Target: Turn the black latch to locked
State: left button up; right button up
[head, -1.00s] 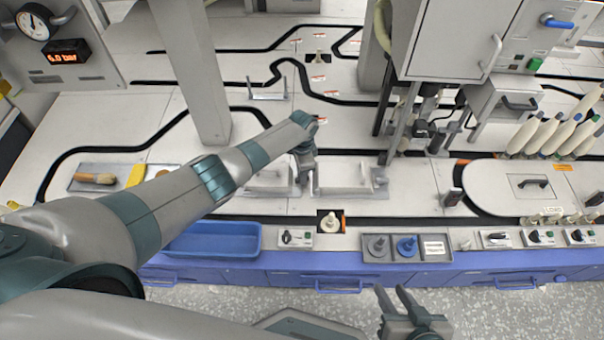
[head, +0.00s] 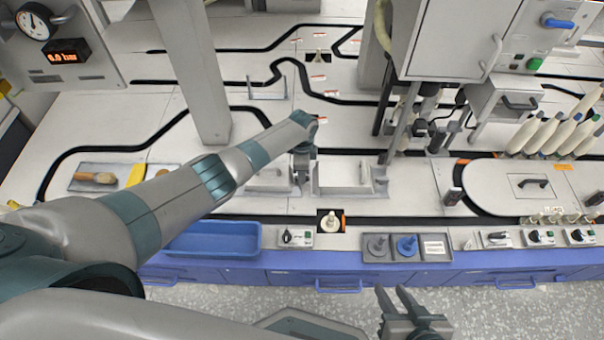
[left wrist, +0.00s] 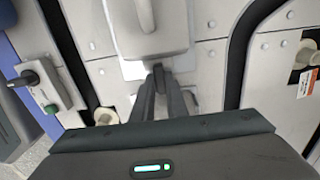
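A small dark piece (left wrist: 158,74), likely the black latch, shows in the left wrist view at the edge of a pale cover (left wrist: 150,30). My left gripper (left wrist: 160,88) points at it, with its fingertips close together right at it. I cannot tell whether the fingers press on it. In the head view my left gripper (head: 301,178) points down between two pale covers on the bench and hides the latch there. My right gripper (head: 398,300) is open and empty, in front of the bench above the floor.
Near the front edge are a blue bin (head: 214,240), a small switch box (head: 296,237), a cream bobbin (head: 330,222) and a grey tray (head: 435,247) with a grey and a blue piece. A grey post (head: 195,80) stands behind my left arm.

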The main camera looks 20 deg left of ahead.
pick_arm(q)
jog(key=o, duration=0.4)
